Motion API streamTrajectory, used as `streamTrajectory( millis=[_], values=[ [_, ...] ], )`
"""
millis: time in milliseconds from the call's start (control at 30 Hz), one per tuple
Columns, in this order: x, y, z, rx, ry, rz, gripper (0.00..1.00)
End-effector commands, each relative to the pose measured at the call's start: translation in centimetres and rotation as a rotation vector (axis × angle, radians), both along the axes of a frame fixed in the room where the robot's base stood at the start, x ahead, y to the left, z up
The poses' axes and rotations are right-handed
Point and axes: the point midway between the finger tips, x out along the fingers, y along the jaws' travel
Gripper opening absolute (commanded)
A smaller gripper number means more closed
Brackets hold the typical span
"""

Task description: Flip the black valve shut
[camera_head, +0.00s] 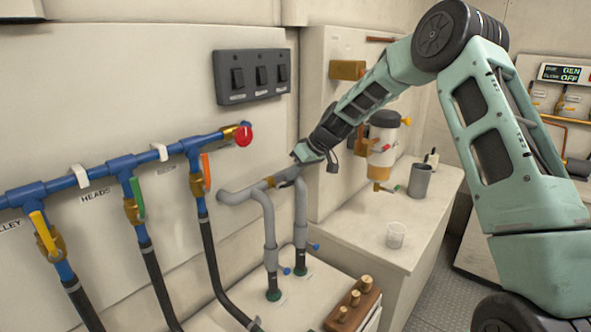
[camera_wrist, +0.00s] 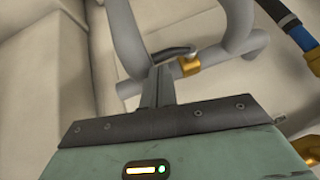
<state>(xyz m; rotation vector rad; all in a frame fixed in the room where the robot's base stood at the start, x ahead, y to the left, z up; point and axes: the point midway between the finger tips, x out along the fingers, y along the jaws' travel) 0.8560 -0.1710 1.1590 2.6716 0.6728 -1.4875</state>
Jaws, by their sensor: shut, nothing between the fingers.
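The black valve has a brass body (camera_head: 269,182) on the grey pipe that bridges two grey standpipes. In the wrist view its brass body (camera_wrist: 189,66) shows with the dark lever (camera_wrist: 176,51) beside it, lying roughly along the pipe. My gripper (camera_head: 284,178) reaches down from the upper right to this pipe. In the wrist view my gripper (camera_wrist: 165,72) is shut and empty, with its fingertips just beside the lever. I cannot tell whether they touch it. In the head view the gripper hides most of the lever.
Blue pipes (camera_head: 75,182) with yellow, green and orange levers run along the left wall. A red knob (camera_head: 244,136) sits at their end. A switch panel (camera_head: 252,76) is above.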

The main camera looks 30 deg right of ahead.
Motion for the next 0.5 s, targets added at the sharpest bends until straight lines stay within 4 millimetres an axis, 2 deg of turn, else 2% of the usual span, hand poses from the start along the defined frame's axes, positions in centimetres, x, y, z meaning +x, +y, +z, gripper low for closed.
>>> streamTrajectory(
  millis=[333, 500],
  values=[
    [0.0, 0.0, -0.3, 0.014, 0.006, -0.002, 0.00],
    [0.0, -0.1, -1.8, 0.153, 0.063, -0.004, 0.00]
  ],
)
